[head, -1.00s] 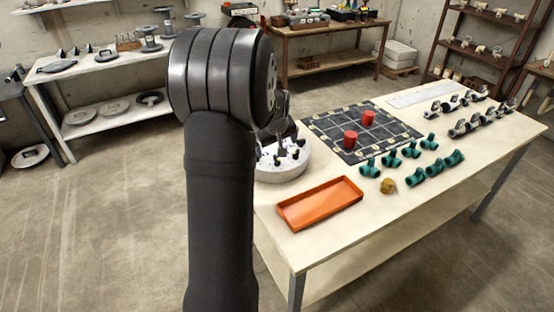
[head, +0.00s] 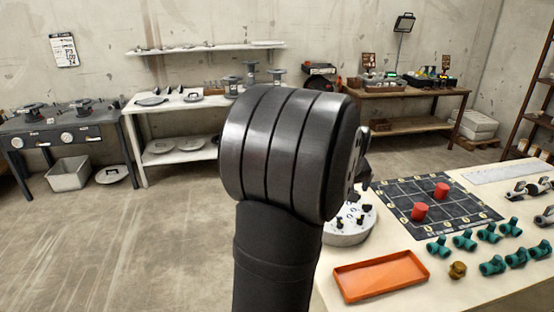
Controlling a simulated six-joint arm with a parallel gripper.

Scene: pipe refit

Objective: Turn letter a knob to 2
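A round white base (head: 346,238) with small dark pieces on top stands on the near table, partly behind my arm. I cannot tell whether those pieces are knobs. My gripper (head: 364,174) shows only as a dark bit at the right of my large arm joint. Its fingers are hidden, and it is far from the stove-like bench.
An orange tray (head: 380,277), a dark grid board (head: 440,207) with two red cylinders and several green pipe fittings (head: 465,241) lie on the near table. A white shelf table (head: 185,105) stands by the wall. A grey bin (head: 68,173) is under the stove-like bench.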

